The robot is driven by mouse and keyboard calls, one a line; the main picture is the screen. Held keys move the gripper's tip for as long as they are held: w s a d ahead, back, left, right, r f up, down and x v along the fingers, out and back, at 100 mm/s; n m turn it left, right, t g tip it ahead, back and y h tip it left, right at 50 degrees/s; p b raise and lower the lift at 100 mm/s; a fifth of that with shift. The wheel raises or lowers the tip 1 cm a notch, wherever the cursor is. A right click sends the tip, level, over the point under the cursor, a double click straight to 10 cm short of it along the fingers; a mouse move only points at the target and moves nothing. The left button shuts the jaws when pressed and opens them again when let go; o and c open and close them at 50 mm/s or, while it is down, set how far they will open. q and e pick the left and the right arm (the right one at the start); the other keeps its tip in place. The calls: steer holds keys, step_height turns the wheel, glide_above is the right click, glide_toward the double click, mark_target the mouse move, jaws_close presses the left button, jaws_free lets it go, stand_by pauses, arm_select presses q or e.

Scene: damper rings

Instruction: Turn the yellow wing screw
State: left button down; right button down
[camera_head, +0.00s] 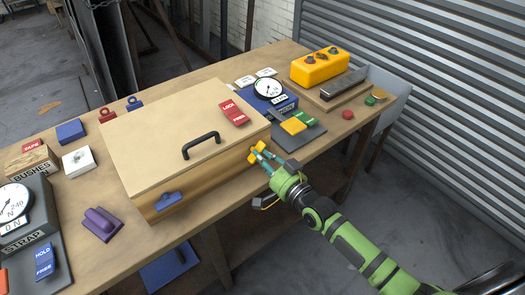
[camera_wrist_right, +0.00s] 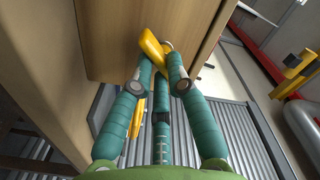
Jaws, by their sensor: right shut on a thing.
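The yellow wing screw (camera_head: 257,149) sits on the front face of the wooden box (camera_head: 180,135), near its right end. It also shows in the right wrist view (camera_wrist_right: 153,48), with its wing tilted between the fingertips. My right gripper (camera_head: 266,157) comes in from the lower right. In the wrist view my right gripper (camera_wrist_right: 160,72) is shut on the wing screw, with its teal fingers on either side of the wing. The fingers partly hide the screw. My left gripper is not in view.
A black handle (camera_head: 201,145) and a red label block (camera_head: 233,112) are on the box lid. A blue wing piece (camera_head: 168,201) is on the box front, at left. A gauge (camera_head: 268,88) and a yellow block (camera_head: 293,126) stand to the right. A purple piece (camera_head: 102,222) lies left of the box.

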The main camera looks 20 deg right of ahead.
steer(key=c, duration=1.2)
jaws_free()
steer(key=shift+s+a+f, duration=0.15)
steer(key=shift+a, duration=0.1)
steer(key=shift+r, duration=0.2)
steer(key=shift+s+d, duration=0.1)
steer(key=shift+d, duration=0.05)
steer(key=shift+p+v, duration=0.5)
steer(key=shift+v, duration=0.35)
steer(key=p+v, duration=0.2)
steer(key=v, duration=0.4)
steer(key=shift+r, duration=0.1)
